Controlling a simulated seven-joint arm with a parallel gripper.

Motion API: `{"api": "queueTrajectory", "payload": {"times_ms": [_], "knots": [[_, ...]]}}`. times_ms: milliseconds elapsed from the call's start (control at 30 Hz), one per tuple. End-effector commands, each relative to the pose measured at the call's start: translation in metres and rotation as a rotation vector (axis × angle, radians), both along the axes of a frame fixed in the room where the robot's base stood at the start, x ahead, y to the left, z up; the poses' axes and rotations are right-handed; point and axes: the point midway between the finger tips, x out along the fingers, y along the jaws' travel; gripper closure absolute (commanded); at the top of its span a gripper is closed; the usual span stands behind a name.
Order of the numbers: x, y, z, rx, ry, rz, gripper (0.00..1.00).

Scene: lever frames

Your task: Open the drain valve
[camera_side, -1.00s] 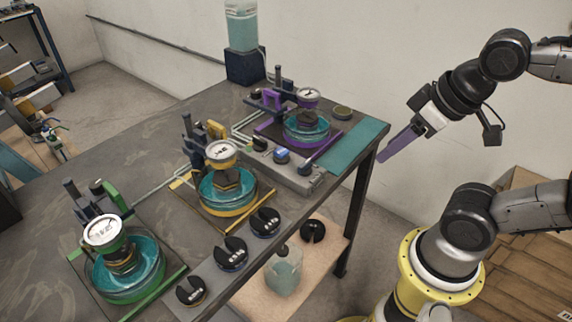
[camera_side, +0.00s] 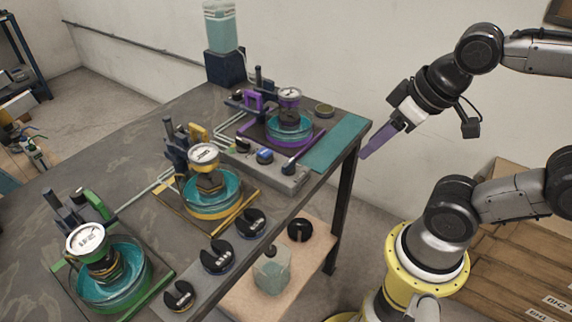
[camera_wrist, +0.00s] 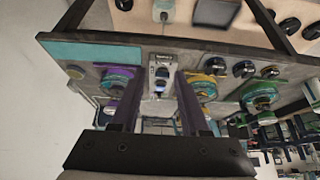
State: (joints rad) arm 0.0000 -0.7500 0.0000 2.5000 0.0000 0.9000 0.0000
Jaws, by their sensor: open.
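No part is marked as the drain valve. A grey valve block (camera_side: 258,172) lies along the table's front edge, between the purple and yellow stations. It carries a blue-topped knob (camera_side: 265,156), a dark knob and a dark lever (camera_side: 289,167) at its right end. In the wrist view the block (camera_wrist: 163,62) shows between my fingers. My gripper (camera_side: 365,155) hangs in the air to the right of the table's corner, apart from everything. Its purple fingers are apart and empty, seen also in the wrist view (camera_wrist: 157,82).
Purple (camera_side: 289,128), yellow (camera_side: 211,194) and green (camera_side: 110,280) stations with gauges and teal basins stand on the table. Several black slotted discs lie along its front edge. A teal mat (camera_side: 335,143) lies at the right end.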

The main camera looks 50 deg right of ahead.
Motion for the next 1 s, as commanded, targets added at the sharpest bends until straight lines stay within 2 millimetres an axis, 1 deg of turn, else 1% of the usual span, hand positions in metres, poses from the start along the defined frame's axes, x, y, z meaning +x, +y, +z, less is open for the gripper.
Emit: {"api": "queueTrajectory", "payload": {"times_ms": [400,533,567,667,767,867,1000], "knots": [[0.0,0.0,0.0,-0.002,0.0,0.004,0.55],[-0.003,-0.001,-0.001,-0.034,0.015,0.059,0.55],[-0.005,-0.001,-0.002,-0.05,0.023,0.085,0.55],[-0.005,-0.006,0.008,-0.126,0.036,0.186,0.55],[0.001,-0.012,0.021,-0.219,0.081,0.32,0.55],[0.013,-0.015,0.035,-0.311,0.145,0.478,0.55],[0.036,-0.017,0.05,-0.422,0.244,0.693,0.55]]}}
